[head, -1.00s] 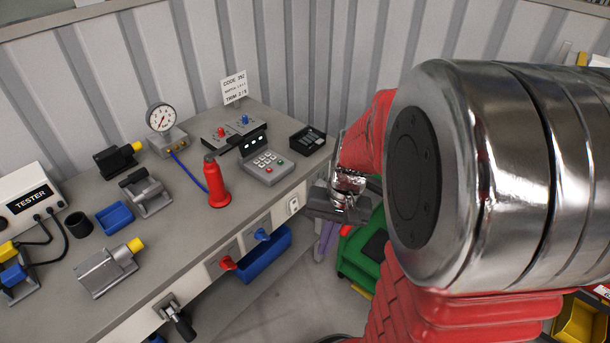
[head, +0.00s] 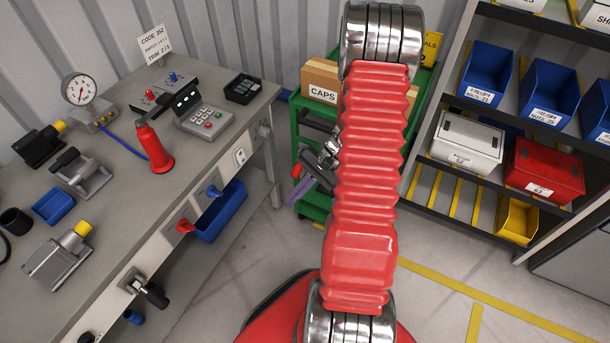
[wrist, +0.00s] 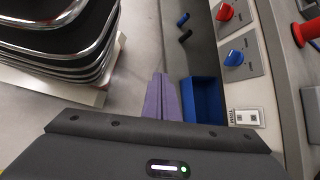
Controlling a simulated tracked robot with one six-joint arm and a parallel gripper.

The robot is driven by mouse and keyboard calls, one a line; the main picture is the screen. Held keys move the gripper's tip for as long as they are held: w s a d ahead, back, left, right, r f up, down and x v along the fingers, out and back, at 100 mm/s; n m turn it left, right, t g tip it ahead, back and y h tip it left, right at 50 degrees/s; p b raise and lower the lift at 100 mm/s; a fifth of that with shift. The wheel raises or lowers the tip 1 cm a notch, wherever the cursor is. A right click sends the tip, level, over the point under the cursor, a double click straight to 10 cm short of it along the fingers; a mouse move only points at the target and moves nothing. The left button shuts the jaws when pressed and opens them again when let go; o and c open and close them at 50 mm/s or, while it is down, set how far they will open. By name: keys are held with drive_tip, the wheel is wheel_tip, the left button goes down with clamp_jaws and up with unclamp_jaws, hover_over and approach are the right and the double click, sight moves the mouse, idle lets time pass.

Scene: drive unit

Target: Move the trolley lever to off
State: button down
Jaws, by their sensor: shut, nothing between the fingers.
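The green trolley (head: 300,118) stands right of the bench in the head view, with a box marked CAPS (head: 321,82) on top. My red arm covers its right part. A small red piece (head: 296,171) shows at its front, beside my gripper; I cannot tell whether it is the trolley lever, and no lever marking is readable. My gripper (head: 318,172) is shut and empty, in front of the trolley and partly behind my arm. In the wrist view my dark gripper body (wrist: 160,142) fills the bottom. No trolley lever is identifiable there.
A bin shelf (head: 430,170) stands right. Floor between is open.

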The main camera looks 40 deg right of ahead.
sight(298, 169)
drive_tip(key=w+d+f+m+t+h, duration=0.2)
drive_tip(key=d+f+m+t, duration=0.35)
drive_tip(key=d+f, duration=0.4)
drive_tip(key=w+d+f+m+t+h, duration=0.15)
drive_tip(key=d+f+m+t, duration=0.4)
drive_tip(key=f, duration=0.65)
drive_tip(key=w+d+r+t+h, duration=0.1)
drive_tip(key=w+d+h, duration=0.2)
drive_tip(key=d, duration=0.3)
drive_tip(key=shift+d+m, duration=0.25)
drive_tip(key=shift+m, duration=0.15)
drive_tip(key=shift+w, duration=0.1)
drive_tip(key=w+a, duration=0.3)
drive_tip(key=w, duration=0.5)
drive_tip(key=shift+w+a+r, duration=0.25)
drive_tip(key=shift+a+r, duration=0.05)
drive_tip(key=shift+r, duration=0.05)
